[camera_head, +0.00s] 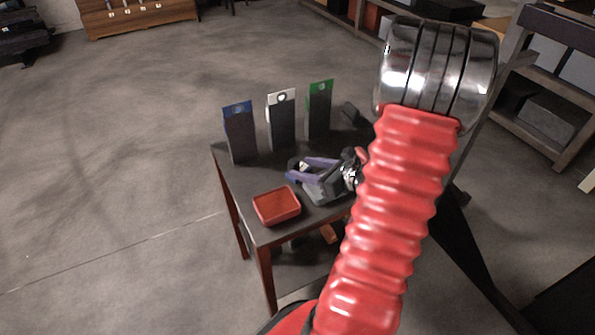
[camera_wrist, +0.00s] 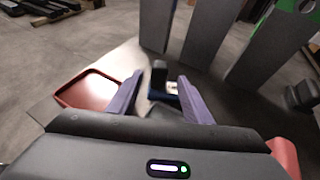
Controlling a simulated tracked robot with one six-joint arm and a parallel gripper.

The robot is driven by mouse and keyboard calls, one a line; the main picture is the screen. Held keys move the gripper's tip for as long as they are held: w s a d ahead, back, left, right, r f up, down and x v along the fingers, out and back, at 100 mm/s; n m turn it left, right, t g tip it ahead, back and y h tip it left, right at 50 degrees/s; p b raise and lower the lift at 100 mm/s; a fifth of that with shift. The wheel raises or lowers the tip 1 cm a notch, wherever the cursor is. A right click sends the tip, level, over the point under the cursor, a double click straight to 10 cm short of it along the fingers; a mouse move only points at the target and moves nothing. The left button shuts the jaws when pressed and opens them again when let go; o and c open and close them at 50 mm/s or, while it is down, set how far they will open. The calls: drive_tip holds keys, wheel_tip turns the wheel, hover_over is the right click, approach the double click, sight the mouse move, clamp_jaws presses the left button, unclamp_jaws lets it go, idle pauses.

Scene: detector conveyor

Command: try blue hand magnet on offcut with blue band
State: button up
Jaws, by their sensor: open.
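The offcut with the blue band (camera_head: 240,138) stands upright at the back left of the small dark table (camera_head: 318,213). In the wrist view three grey offcuts stand behind my gripper; the leftmost (camera_wrist: 156,25) has its top cut off. A small dark block with a blue base, likely the blue hand magnet (camera_wrist: 160,76), sits on the table between and beyond my fingertips. My gripper (camera_head: 297,169) has purple fingers. It is open and empty over the table, in front of the offcuts. In the head view my gripper hides the magnet.
An offcut with a white band (camera_head: 282,122) and one with a green band (camera_head: 319,112) stand to the right of the blue-banded one. A red tray (camera_head: 277,206) lies at the table's front left. A dark object (camera_head: 350,112) sits at the back right.

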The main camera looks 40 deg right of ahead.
sight(298, 168)
drive_tip(key=shift+w+f, duration=0.1)
drive_tip(key=shift+x, duration=2.5)
drive_tip(key=shift+a+f, duration=0.1)
drive_tip(key=shift+f, duration=0.05)
drive_tip(key=shift+c, duration=0.3)
clamp_jaws()
